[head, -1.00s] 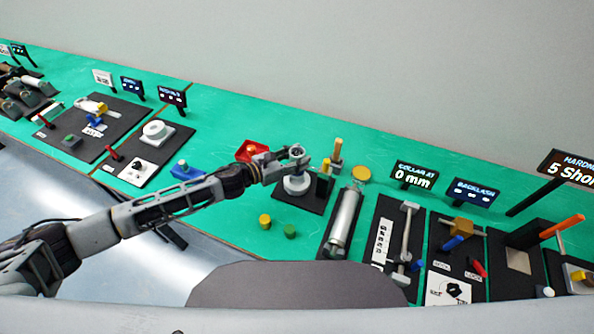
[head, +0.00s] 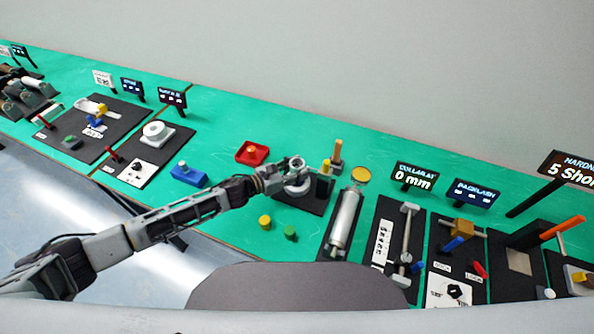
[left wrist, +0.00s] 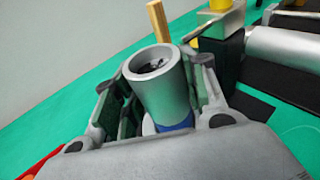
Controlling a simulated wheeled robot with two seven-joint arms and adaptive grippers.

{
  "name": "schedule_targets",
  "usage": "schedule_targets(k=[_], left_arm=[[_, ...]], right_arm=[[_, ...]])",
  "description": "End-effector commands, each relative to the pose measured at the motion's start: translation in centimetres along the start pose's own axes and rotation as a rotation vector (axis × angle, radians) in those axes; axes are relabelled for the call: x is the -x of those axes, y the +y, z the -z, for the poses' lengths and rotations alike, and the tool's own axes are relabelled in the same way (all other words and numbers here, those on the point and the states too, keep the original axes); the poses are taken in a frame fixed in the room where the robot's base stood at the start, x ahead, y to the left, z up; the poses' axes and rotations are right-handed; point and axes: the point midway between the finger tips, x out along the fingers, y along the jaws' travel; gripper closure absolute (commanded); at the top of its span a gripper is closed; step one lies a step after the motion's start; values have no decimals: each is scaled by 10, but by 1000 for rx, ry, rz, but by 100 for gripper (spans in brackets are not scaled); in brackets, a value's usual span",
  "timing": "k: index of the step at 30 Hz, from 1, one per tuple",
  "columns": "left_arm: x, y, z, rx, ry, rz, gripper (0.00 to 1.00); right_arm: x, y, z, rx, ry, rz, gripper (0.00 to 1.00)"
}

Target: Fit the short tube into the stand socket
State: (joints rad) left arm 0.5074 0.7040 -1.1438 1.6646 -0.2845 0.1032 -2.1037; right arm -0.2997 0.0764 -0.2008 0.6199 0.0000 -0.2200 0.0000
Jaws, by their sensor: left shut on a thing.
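The short tube (head: 297,162) is a silver-grey hollow cylinder. It is held with its open end up in my left gripper (head: 296,173), whose fingers are shut on its sides. In the left wrist view the tube (left wrist: 158,88) leans slightly between the fingers, and a blue part (left wrist: 177,122) shows beside its lower end. The stand is on a black plate (head: 312,201) with a white round base (head: 296,190) directly below the gripper. The socket itself is hidden by the gripper and tube, so I cannot tell whether the tube touches it. My right gripper is not in view.
A yellow block (head: 326,167) and a wooden post (head: 338,150) stand close to the right of the gripper. A silver cylinder (head: 345,220) lies further right. A red tray (head: 252,153) is behind the arm. Yellow (head: 265,222) and green (head: 291,232) pegs stand in front.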

Motion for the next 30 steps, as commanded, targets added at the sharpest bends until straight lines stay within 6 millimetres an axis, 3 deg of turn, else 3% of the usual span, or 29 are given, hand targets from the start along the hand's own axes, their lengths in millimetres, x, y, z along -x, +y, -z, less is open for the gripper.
schedule_targets(k=[4,19,20,21,25,30], left_arm=[[-2,0,10,0,-2,-1,90],[-3,0,15,-1,-3,0,90],[-3,0,16,0,-1,0,56],[-3,0,16,0,-1,0,51],[-3,0,15,0,-1,-1,36],[-3,0,15,0,-1,-1,36]], right_arm=[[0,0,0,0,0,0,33],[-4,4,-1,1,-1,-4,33],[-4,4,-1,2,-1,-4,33],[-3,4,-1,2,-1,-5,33],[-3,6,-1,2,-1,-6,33],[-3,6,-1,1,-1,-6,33]])
